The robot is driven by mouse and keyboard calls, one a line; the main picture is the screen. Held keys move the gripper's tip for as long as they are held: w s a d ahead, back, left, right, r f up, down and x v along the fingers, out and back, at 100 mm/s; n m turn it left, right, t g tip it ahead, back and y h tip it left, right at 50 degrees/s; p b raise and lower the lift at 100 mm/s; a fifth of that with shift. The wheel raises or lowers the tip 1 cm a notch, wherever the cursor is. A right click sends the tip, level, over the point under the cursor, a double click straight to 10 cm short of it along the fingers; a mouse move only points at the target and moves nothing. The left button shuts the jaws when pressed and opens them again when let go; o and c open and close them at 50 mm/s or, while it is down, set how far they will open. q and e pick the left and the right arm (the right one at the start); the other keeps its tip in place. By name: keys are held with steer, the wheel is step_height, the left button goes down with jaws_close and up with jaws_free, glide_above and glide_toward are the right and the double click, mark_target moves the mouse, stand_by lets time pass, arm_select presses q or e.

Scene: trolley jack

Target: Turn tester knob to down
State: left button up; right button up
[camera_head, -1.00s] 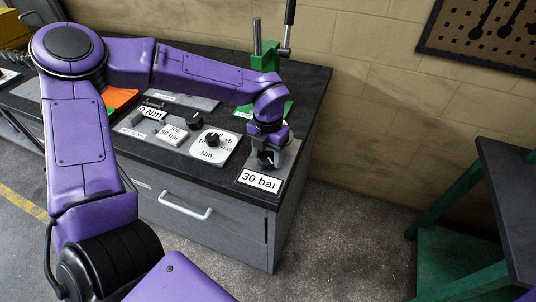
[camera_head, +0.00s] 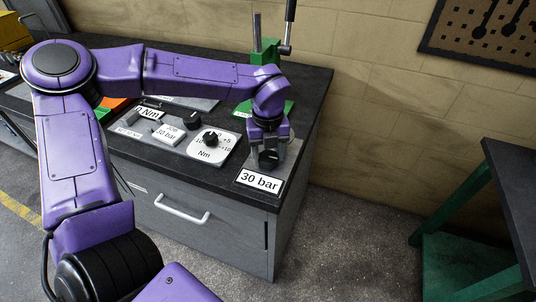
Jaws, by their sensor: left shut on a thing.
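The grey tester (camera_head: 292,158) stands at the right front corner of the dark bench, with a white "30 bar" label (camera_head: 260,182) on its front. My left gripper (camera_head: 268,160) comes down over it and is shut on the tester knob. The knob is mostly hidden by the fingers and wrist, so I cannot tell which way it points. My right gripper is not in view.
A white dial plate (camera_head: 205,154) with a black knob (camera_head: 211,138) sits left of the tester. A green stand with a lever (camera_head: 265,60) is behind. Green-legged table (camera_head: 500,160) at right; floor between is clear.

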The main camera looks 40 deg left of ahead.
mark_target(268, 155)
arm_select(q)
steer(key=shift+r, duration=0.1)
stand_by(0.5)
steer(key=o, duration=1.1)
steer(key=shift+c, duration=0.2)
step_height(268, 155, up, 10)
steer(key=b, duration=0.1)
steer(key=shift+r, duration=0.25)
